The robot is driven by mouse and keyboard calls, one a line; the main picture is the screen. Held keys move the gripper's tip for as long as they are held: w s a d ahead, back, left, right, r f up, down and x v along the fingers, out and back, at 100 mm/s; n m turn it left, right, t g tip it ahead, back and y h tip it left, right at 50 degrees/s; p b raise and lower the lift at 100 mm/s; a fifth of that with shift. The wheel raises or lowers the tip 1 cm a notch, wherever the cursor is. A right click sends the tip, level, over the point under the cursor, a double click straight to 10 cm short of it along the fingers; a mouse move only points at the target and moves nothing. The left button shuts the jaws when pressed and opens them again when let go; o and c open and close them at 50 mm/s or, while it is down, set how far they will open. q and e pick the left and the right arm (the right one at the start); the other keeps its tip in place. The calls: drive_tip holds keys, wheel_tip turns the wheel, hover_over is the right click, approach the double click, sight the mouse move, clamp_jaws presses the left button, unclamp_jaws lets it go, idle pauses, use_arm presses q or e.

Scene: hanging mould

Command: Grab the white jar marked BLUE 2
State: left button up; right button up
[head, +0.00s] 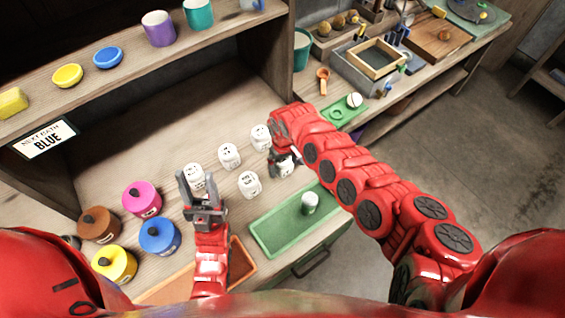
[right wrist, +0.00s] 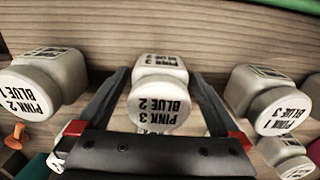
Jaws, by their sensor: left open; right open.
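In the right wrist view, a white jar whose lid reads PINK 3 BLUE 2 (right wrist: 158,103), upside down, stands between the two fingers of my open right gripper (right wrist: 160,80). I cannot tell whether the fingers touch it. In the head view my right gripper (head: 285,158) is over the right end of the group of white jars, partly hiding a jar (head: 286,169). Head-view labels are too small to read. My left gripper (head: 202,186) is open and empty, pointing up in front of another white jar (head: 195,174).
White jars marked PINK 2 BLUE 1 (right wrist: 45,85) and PINK 1 BLUE 3 (right wrist: 265,98) flank it. A green tray (head: 265,238) with a white-topped cylinder is near the front. Coloured pots, including a blue one (head: 160,238), stand at left. A shelf (head: 205,45) overhangs the back.

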drive_tip(key=shift+f, duration=0.2)
drive_tip(key=shift+c, duration=0.7)
drive_tip(key=c, duration=1.3)
drive_tip(key=shift+r, duration=0.1)
drive_tip(key=shift+c, duration=0.2)
